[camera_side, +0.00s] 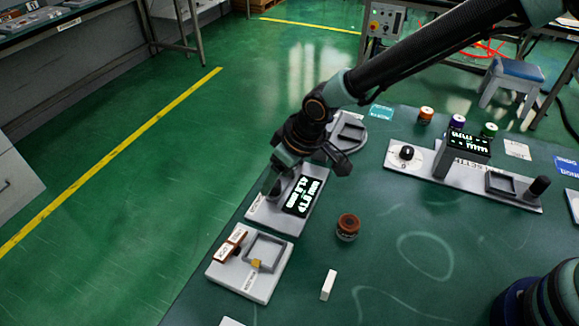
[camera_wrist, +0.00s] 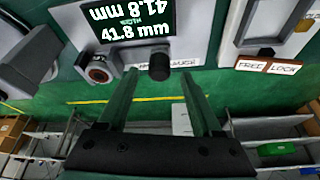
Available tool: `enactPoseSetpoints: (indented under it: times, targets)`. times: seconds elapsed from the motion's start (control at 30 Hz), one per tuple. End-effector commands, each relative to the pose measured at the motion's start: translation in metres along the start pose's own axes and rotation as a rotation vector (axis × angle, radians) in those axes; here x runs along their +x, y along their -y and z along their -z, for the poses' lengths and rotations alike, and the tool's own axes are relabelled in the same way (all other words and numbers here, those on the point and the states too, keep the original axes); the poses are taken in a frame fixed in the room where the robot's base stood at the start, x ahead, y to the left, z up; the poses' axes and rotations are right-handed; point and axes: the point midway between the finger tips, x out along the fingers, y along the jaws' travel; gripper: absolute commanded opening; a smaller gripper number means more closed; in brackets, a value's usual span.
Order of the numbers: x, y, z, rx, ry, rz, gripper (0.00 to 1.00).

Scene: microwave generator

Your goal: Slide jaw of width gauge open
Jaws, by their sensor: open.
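The width gauge is a pale plate (camera_side: 264,216) with a black display (camera_side: 299,195), near the table's left edge in the side view. In the wrist view the display (camera_wrist: 128,22) reads 41.8 mm. A black round knob (camera_wrist: 159,66) stands at the gauge's edge, beside a red-ringed round part (camera_wrist: 98,70). My gripper (camera_side: 271,184) is over the gauge's left end in the side view. In the wrist view my gripper (camera_wrist: 158,76) is open and empty, with the knob between its fingertips in the picture. I cannot tell whether they touch. The gauge's printed label is partly hidden.
A fixture with a square frame (camera_side: 249,280) and brown FREE and LOCK plates (camera_wrist: 268,65) stands beside the gauge. A brown-topped jar (camera_side: 347,227) and a white block (camera_side: 328,285) stand to the right. A longer panel (camera_side: 463,178) lies farther right. Open table lies between.

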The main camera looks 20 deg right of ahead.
Motion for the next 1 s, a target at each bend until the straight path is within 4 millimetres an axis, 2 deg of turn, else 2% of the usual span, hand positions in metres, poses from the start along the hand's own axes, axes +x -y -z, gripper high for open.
enactPoseSetpoints:
  times: [0.1,0.23,0.63,0.67,0.8,0.83,1.0]
  targets:
    - [0.016,-0.001,-0.001,0.0,0.001,0.0,0.67]
    - [0.026,-0.001,0.0,0.0,0.001,-0.001,0.67]
    - [0.032,-0.001,0.0,0.0,-0.001,-0.001,0.67]
    - [0.032,-0.001,0.0,0.0,-0.001,-0.001,0.63]
    - [0.032,-0.001,0.0,0.0,-0.001,-0.001,0.09]
    - [0.032,-0.001,0.0,0.0,-0.001,-0.001,0.0]
    - [0.032,-0.001,0.0,0.0,0.0,-0.001,0.0]
